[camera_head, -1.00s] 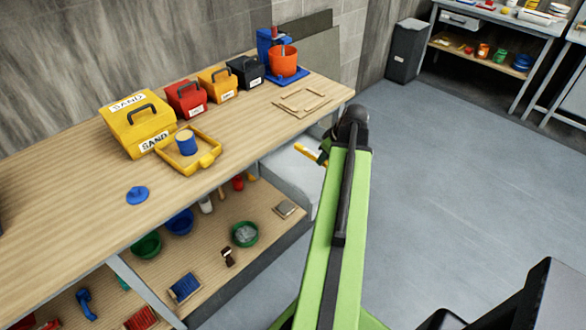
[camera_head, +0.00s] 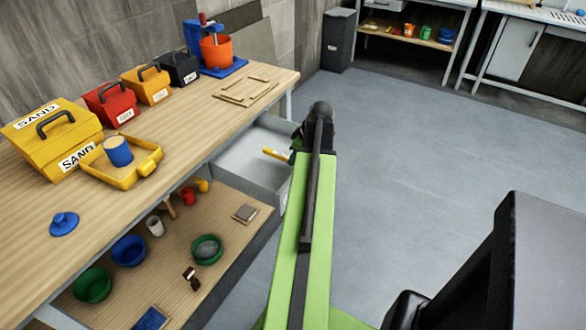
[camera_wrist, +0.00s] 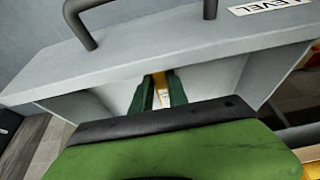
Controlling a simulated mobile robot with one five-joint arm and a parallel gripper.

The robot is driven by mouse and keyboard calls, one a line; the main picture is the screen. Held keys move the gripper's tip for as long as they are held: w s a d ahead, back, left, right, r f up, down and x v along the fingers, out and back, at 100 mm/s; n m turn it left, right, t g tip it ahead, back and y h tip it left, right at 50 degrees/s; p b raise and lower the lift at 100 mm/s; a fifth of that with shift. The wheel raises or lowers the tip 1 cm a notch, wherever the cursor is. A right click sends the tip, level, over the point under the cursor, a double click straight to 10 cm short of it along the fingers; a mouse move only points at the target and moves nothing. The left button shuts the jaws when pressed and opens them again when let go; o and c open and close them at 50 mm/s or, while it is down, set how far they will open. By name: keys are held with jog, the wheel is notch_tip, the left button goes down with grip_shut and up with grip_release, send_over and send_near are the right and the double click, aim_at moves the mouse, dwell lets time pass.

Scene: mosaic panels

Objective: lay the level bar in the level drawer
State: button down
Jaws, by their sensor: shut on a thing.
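The level bar (camera_head: 276,154) is yellow and sticks out to the left of my gripper (camera_head: 291,155) in the head view. My gripper is shut on it, and its green fingers (camera_wrist: 160,92) hold the bar (camera_wrist: 161,84) between them in the wrist view. The grey level drawer (camera_head: 244,157) is pulled out under the bench's far end. The bar shows over its open inside; I cannot tell its height above the floor of the drawer. In the wrist view the drawer's front (camera_wrist: 150,62) carries a dark handle (camera_wrist: 150,10) and a LEVEL label (camera_wrist: 268,5).
The wooden bench (camera_head: 190,130) carries a yellow SAND box (camera_head: 45,135), smaller boxes, a yellow tray (camera_head: 146,167) and an orange bucket (camera_head: 216,52). A lower shelf (camera_head: 180,250) holds bowls and tools. Open grey floor (camera_head: 420,170) lies to the right.

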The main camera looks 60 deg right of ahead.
notch_tip(320, 180, down, 4)
jog(key=b, duration=0.4)
jog(key=shift+w, duration=0.1)
jog(key=shift+a+r, duration=0.1)
jog(key=shift+r, duration=0.15)
jog(key=c, duration=1.7)
grip_release()
jog(key=shift+f, duration=0.2)
jog(key=shift+c, duration=0.2)
jog(key=o, duration=0.4)
jog(key=shift+o, duration=0.2)
jog(key=shift+r, duration=0.15)
jog(key=shift+r+p, duration=0.3)
jog(key=shift+p, duration=0.2)
jog(key=p+v, duration=1)
jog(key=v, duration=0.1)
jog(key=shift+s+r+p, duration=0.2)
jog(key=shift+r+p, duration=0.15)
jog(key=shift+p, duration=0.05)
jog(key=shift+f, duration=0.1)
